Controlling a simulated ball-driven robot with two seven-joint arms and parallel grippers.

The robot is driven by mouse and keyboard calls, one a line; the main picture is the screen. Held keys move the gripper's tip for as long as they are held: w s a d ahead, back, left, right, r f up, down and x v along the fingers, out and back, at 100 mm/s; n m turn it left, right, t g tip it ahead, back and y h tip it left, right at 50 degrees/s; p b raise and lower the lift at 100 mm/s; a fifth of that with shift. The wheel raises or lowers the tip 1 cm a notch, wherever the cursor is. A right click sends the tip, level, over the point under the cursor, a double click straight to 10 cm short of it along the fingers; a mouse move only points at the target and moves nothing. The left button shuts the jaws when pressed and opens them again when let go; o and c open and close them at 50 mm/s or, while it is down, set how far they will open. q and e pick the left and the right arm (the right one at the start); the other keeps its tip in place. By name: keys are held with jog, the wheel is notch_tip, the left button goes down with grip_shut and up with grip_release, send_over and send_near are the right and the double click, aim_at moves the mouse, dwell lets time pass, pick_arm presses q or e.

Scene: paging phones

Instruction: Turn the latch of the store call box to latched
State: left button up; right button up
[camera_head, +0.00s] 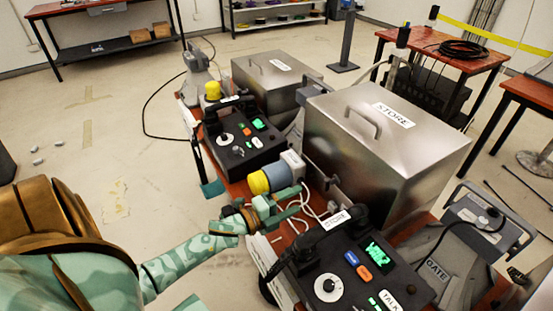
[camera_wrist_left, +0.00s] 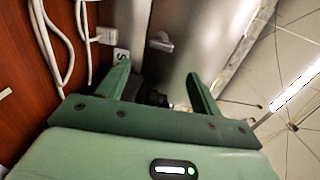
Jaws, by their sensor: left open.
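The store call box is the large metal box (camera_head: 400,160) with a STORE label on its sloping lid, in the head view. A small dark latch-like fitting (camera_head: 331,182) sticks out of its front face. My left gripper (camera_head: 304,202) is in front of that face, its green fingers pointing toward the box. In the left wrist view its fingers (camera_wrist_left: 158,85) stand apart, with dark parts between or beyond them. A grey metal fitting (camera_wrist_left: 160,42) shows on the metal face (camera_wrist_left: 190,50) past the fingers. I cannot tell whether the fingers touch the latch. My right gripper is not in view.
A black phone console (camera_head: 350,275) is in front of the box, with white cables (camera_head: 300,222) nearby. Another console (camera_head: 240,140) and a smaller metal box (camera_head: 275,80) are farther back.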

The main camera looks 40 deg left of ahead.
pick_arm(q)
jog(key=v, duration=0.4)
jog(key=shift+s+a, duration=0.15)
jog(key=shift+s, duration=0.15)
jog(key=shift+f, duration=0.1)
